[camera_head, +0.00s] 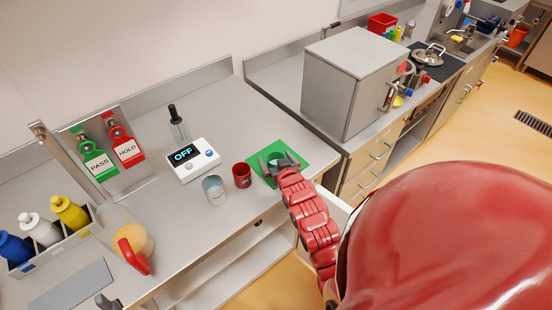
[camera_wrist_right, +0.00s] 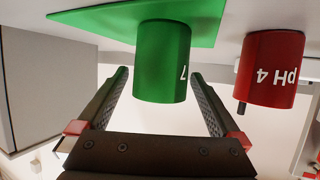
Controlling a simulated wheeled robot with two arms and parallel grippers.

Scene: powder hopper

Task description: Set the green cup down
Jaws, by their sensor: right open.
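The green cup (camera_wrist_right: 162,65), marked 7, stands upright on the green mat (camera_wrist_right: 90,20) in the right wrist view, which is upside down. In the head view the mat (camera_head: 297,151) lies near the counter's right end. My right gripper (camera_head: 277,163) is over it, with its fingers around the cup's sides. In the right wrist view the gripper (camera_wrist_right: 160,76) is open, with a gap between each finger and the cup. A dark piece at the bottom left of the head view looks like the tip of my left gripper (camera_head: 108,301); its jaws cannot be made out.
A red cup (camera_head: 242,175) marked pH 4 stands close left of the mat, beside a clear beaker (camera_head: 214,190). A white meter (camera_head: 193,160) reads OFF. A large grey box (camera_head: 350,85) stands to the right.

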